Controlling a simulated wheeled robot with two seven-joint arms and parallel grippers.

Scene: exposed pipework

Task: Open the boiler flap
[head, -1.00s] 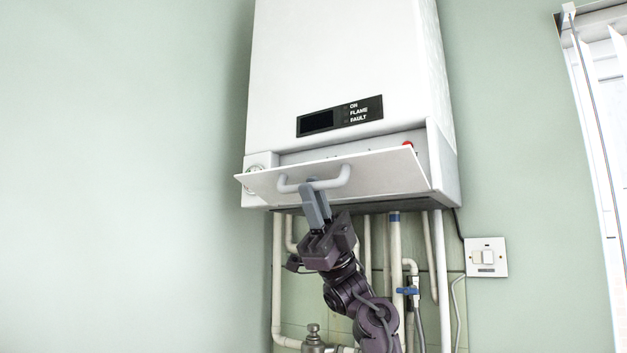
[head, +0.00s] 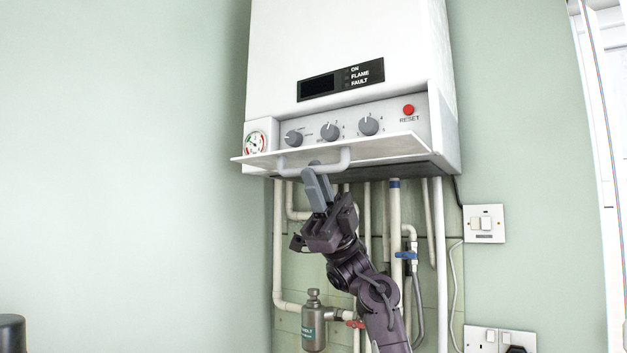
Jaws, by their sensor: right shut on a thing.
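The white boiler (head: 350,45) hangs on the wall in the head view. Its flap (head: 385,149) at the bottom is tipped down and outward, close to level. Behind it the control panel shows grey knobs, a gauge (head: 256,144) and a red reset button (head: 408,110). The flap's white handle (head: 345,160) is on its front face. My right gripper (head: 316,172) comes up from below and is shut on the handle, its grey fingers around the bar. My left gripper is not in view.
Several pipes (head: 395,220) run down the wall below the boiler, behind my right arm, with a blue-handled valve (head: 405,255) and a grey filter canister (head: 313,325). Switch plates (head: 484,224) are at the right. The wall to the left is clear.

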